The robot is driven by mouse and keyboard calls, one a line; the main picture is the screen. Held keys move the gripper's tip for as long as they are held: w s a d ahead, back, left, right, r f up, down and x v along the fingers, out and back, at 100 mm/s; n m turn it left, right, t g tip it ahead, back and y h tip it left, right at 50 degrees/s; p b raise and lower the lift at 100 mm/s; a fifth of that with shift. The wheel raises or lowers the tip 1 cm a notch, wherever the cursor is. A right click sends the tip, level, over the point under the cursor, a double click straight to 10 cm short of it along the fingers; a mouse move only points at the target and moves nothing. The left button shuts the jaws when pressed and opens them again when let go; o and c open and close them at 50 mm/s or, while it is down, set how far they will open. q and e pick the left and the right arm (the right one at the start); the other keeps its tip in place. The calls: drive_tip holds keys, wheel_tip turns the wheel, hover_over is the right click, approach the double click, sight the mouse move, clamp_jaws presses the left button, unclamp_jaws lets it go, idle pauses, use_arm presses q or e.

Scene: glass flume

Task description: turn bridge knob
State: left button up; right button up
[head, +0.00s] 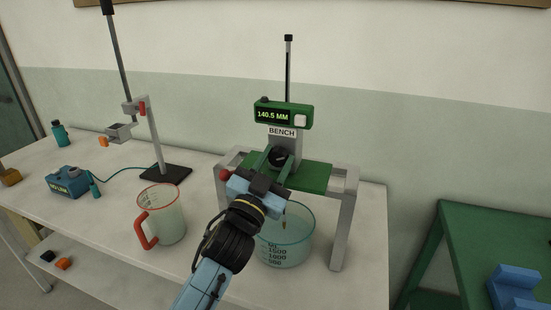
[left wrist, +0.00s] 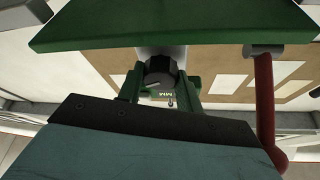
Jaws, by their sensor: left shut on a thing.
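The bridge (head: 344,180) is a grey frame with a green plate, standing over a glass vessel. A grey post labelled BENCH rises from it, with a green readout (head: 283,114) showing 140.5 MM. The black bridge knob (head: 279,154) sits low on the front of the post. It also shows in the left wrist view (left wrist: 159,72), with a light mark on its face. My left gripper (head: 277,160) reaches it from the front, its two green fingers shut on either side of the knob. My right gripper is not in view.
A clear vessel (head: 296,243) with volume marks stands under the bridge. A jug (head: 166,222) with a red handle, a stand with a dark base (head: 166,173) and a blue device (head: 68,182) are to the left. A green table (head: 455,225) is at the right.

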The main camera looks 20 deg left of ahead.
use_arm(q)
drive_tip(key=o, duration=1)
drive_tip(key=b+v, duration=0.2)
drive_tip(key=v, duration=1.1)
drive_tip(key=shift+s, duration=0.15)
drive_tip(key=shift+f, duration=0.1)
